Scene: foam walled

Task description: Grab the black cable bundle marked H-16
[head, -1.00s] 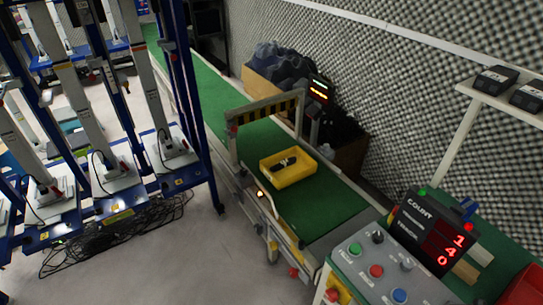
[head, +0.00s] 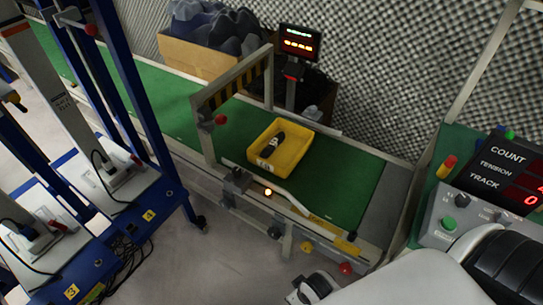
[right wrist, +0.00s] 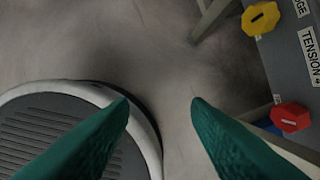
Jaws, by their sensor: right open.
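A black bundle (head: 277,138) with a pale band or tag lies in a yellow tray (head: 298,151) on the green conveyor belt in the head view. The writing on it is too small to read. The tray stands just past a striped gate. My right gripper (right wrist: 160,102) shows in the right wrist view, its two green fingers apart with only grey floor between them. It is well away from the tray, which is not in that view. My left gripper is not in view.
The striped gate (head: 233,88) spans the belt (head: 348,178) left of the tray. A rail with a red knob (head: 345,268) runs along the belt's near edge. A control panel (head: 452,217) stands at right. Blue racks (head: 165,185) stand at left; open floor lies between.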

